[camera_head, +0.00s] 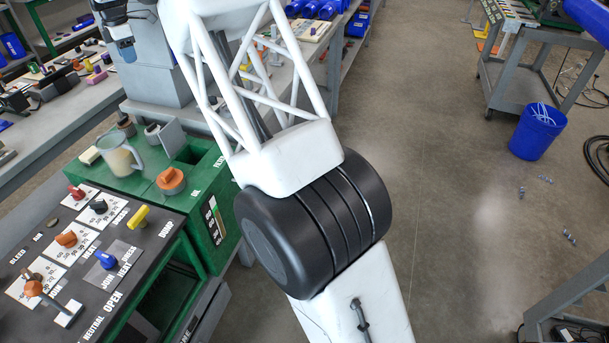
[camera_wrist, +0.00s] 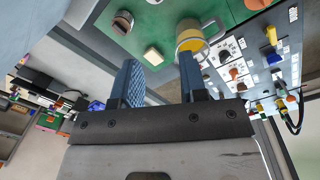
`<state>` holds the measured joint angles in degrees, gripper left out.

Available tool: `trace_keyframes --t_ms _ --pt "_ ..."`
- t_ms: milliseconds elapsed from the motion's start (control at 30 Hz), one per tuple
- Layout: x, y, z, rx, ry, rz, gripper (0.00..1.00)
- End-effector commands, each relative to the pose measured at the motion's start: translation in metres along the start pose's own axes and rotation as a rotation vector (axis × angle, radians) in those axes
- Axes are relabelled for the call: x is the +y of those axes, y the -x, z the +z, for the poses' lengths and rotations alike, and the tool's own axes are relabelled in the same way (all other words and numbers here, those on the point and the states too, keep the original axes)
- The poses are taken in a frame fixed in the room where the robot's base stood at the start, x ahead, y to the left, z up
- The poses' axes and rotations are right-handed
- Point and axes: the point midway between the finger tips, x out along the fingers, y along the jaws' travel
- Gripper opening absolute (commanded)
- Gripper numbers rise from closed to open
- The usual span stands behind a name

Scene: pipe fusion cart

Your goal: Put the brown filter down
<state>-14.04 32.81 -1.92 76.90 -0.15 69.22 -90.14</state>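A small brown-topped round part (camera_head: 126,125), which looks like the brown filter, stands at the back of the green cart top. It seems to be the brown part (camera_wrist: 123,22) near the top of the wrist view, though I cannot be sure. My gripper (camera_head: 124,50) is at the upper left of the head view, with its blue fingers pointing down. In the wrist view my gripper (camera_wrist: 159,62) has its two blue fingers well apart, with nothing held between them. The brown part is beyond the fingers and apart from them.
A control panel (camera_head: 85,260) with coloured knobs stands in front. A cluttered bench (camera_head: 60,120) is behind.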

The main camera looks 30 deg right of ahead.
Motion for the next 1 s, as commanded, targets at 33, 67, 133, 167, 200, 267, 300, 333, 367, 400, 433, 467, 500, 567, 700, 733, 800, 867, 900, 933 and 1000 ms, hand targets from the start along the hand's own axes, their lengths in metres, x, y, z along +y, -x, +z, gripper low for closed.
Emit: trace_keyframes --t_ms 33,67,133,167,200,267,300,333,367,400,433,467,500,567,700,733,800,867,900,933,1000 --pt "-0.012 0.010 0.005 0.000 -0.031 0.004 0.39" --pt "-0.019 0.015 0.008 -0.001 -0.052 0.006 0.39" --pt "-0.035 0.025 0.014 -0.001 -0.098 0.012 0.39" --pt "-0.041 0.029 0.016 -0.001 -0.117 0.014 0.39" --pt "-0.051 0.035 0.020 -0.001 -0.143 0.017 0.39" --pt "-0.065 0.043 0.025 -0.001 -0.183 0.021 0.39" --pt "-0.074 0.048 0.028 -0.001 -0.211 0.022 0.39" --pt "-0.081 0.052 0.031 -0.001 -0.230 0.025 0.39" --pt "-0.089 0.056 0.033 -0.001 -0.250 0.026 0.39" --pt "-0.098 0.061 0.036 0.000 -0.277 0.029 0.39" --pt "-0.106 0.064 0.038 0.000 -0.296 0.031 0.39" --pt "-0.113 0.067 0.040 0.000 -0.316 0.033 0.39" --pt "-0.123 0.071 0.042 0.001 -0.342 0.036 0.39" --pt "-0.138 0.078 0.047 0.001 -0.383 0.040 0.39" --pt "-0.174 0.091 0.056 0.003 -0.475 0.048 0.39" --pt "-0.182 0.092 0.057 0.003 -0.495 0.050 0.39" --pt "-0.201 0.098 0.061 0.005 -0.540 0.055 0.39" --pt "-0.217 0.103 0.064 0.006 -0.580 0.060 0.39" --pt "-0.227 0.105 0.066 0.007 -0.607 0.062 0.39" --pt "-0.236 0.107 0.068 0.007 -0.627 0.064 0.39" --pt "-0.255 0.112 0.071 0.009 -0.674 0.069 0.39"
